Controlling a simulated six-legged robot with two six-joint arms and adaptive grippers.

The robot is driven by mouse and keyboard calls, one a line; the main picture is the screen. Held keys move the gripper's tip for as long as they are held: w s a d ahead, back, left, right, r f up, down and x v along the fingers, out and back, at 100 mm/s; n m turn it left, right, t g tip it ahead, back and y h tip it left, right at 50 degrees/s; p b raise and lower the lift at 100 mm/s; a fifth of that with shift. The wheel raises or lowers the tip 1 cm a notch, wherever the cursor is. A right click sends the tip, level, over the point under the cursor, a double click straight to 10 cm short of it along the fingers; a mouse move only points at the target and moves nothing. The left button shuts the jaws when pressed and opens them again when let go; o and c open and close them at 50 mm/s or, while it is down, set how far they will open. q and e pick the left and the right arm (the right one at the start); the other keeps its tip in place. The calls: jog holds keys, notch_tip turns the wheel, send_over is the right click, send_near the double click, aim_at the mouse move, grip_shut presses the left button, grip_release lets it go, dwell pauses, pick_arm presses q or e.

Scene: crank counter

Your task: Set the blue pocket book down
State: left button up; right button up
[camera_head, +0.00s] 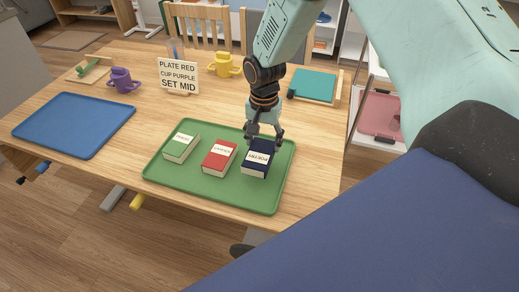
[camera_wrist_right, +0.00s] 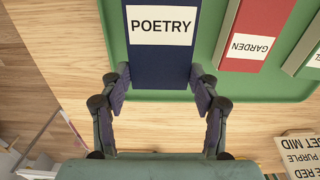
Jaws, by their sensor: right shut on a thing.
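The blue pocket book (camera_head: 257,158), dark navy with a white label reading POETRY, is at the right end of the green tray (camera_head: 210,196). My right gripper (camera_head: 264,137) is shut on its end from above. In the right wrist view the fingers (camera_wrist_right: 160,88) press on both sides of the blue book (camera_wrist_right: 160,65). The book lies flat, at or just over the tray floor; I cannot tell if it touches. A red book (camera_head: 219,157) and a green book (camera_head: 181,147) lie beside it on the tray. My left gripper is out of view.
A blue tray (camera_head: 75,123) lies at the left of the wooden table. Bare table separates the two trays.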

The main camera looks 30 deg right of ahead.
jog(key=f, duration=0.4)
jog(key=shift+w+d+b, duration=0.1)
jog(key=shift+d+b, duration=0.1)
jog(key=shift+b, duration=0.15)
jog(key=shift+a, duration=0.1)
jog(key=shift+f, duration=0.1)
jog(key=o, duration=1.2)
notch_tip(320, 180, up, 12)
jog(key=shift+r+p, duration=0.15)
jog(key=shift+p, duration=0.85)
